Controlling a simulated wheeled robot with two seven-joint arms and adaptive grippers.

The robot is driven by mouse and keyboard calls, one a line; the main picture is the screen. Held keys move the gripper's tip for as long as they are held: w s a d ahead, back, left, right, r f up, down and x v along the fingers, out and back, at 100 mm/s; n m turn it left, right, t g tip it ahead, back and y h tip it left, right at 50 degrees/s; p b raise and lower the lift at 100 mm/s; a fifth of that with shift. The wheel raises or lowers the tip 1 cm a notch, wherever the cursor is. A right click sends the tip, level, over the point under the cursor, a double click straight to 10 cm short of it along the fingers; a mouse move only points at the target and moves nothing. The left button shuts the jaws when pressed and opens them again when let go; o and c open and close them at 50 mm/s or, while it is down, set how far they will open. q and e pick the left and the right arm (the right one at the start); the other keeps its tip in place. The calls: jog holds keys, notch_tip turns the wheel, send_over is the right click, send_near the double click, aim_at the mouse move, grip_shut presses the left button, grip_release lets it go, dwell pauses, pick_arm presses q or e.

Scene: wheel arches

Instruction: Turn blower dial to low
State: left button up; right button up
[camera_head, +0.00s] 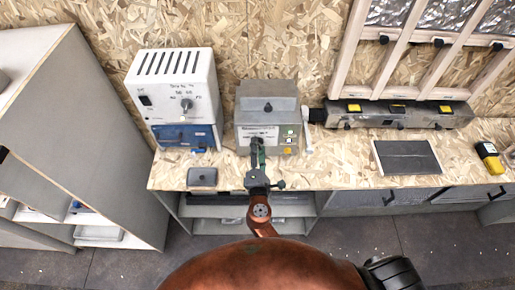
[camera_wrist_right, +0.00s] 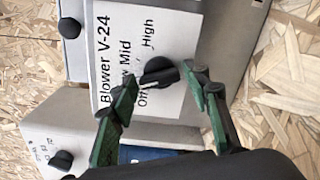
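The blower is a grey box (camera_head: 266,104) on the bench, with a white label. In the right wrist view the label (camera_wrist_right: 118,48) reads "Blower V-24", with Off, a partly covered word, Mid and High around a black dial (camera_wrist_right: 158,72). Which mark the dial points to is hard to tell. My right gripper (camera_head: 257,150) is in front of the blower, its green-padded fingers (camera_wrist_right: 161,78) open with the dial between their tips. Whether a tip touches the dial cannot be told. My left gripper is not in view.
A white and blue unit (camera_head: 180,95) with its own dial stands left of the blower. A long dark grey box (camera_head: 398,115) lies to the right. A small dark box (camera_head: 202,177), a dark panel (camera_head: 406,157) and a yellow device (camera_head: 489,157) are on the bench.

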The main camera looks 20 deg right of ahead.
jog(key=shift+o, duration=0.7)
jog(key=v, duration=1.2)
